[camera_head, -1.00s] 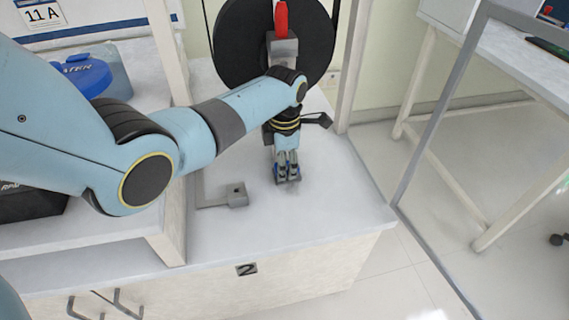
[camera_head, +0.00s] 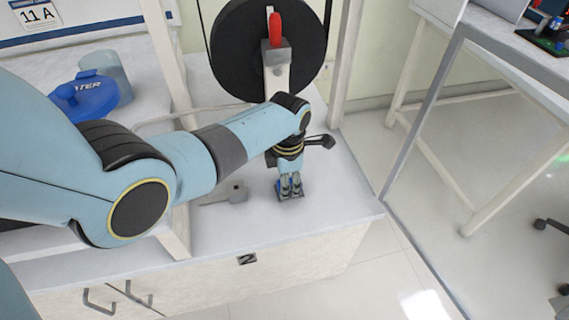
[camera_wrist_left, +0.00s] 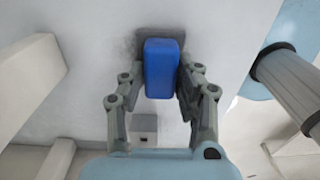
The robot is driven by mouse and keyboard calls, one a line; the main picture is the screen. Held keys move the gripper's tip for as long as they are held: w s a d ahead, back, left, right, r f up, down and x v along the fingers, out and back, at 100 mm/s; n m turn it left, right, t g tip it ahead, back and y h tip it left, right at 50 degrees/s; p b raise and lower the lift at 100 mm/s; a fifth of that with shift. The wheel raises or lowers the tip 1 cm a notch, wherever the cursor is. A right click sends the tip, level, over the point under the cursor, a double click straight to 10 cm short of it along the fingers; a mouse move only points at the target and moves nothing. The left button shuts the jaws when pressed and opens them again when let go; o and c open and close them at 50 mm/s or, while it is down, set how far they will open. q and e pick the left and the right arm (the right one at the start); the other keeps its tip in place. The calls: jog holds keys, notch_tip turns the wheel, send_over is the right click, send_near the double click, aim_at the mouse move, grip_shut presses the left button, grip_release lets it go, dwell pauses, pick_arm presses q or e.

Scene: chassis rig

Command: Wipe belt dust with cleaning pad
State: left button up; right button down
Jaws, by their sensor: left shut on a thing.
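My left gripper (camera_head: 290,189) points down at the white worktop (camera_head: 225,228) in front of the black wheel. In the left wrist view the left gripper (camera_wrist_left: 161,90) is shut on a blue cleaning pad (camera_wrist_left: 161,68). The pad sits between the two fingers, close over the worktop; I cannot tell whether it touches. A dark grey dusty smudge (camera_wrist_left: 137,42) shows on the surface around the pad's far end. In the head view the fingers mostly hide the pad. My right gripper is not in view.
The black wheel (camera_head: 235,50) with a red handle (camera_head: 275,30) stands behind the gripper. Pale posts rise at both sides. A blue-lidded water container (camera_head: 85,95) stands at left. The worktop's front right is clear.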

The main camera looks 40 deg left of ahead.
pick_arm(q)
jog(key=shift+s+d+f, duration=0.15)
jog(key=shift+d, duration=0.05)
jog(key=shift+c, duration=0.4)
jog(key=shift+w+a+f, duration=0.1)
jog(key=shift+w+a, duration=0.2)
jog(key=shift+a, duration=0.2)
jog(key=shift+w+a+b, duration=1.2)
jog(key=shift+w+a, duration=0.75)
jog(key=shift+a, duration=0.3)
jog(key=shift+r, duration=0.2)
jog(key=shift+r, duration=0.15)
notch_tip(320, 180, up, 5)
jog(key=p, duration=0.5)
jog(key=shift+w+p, duration=0.1)
jog(key=shift+p, duration=0.2)
jog(key=shift+r+p, duration=0.4)
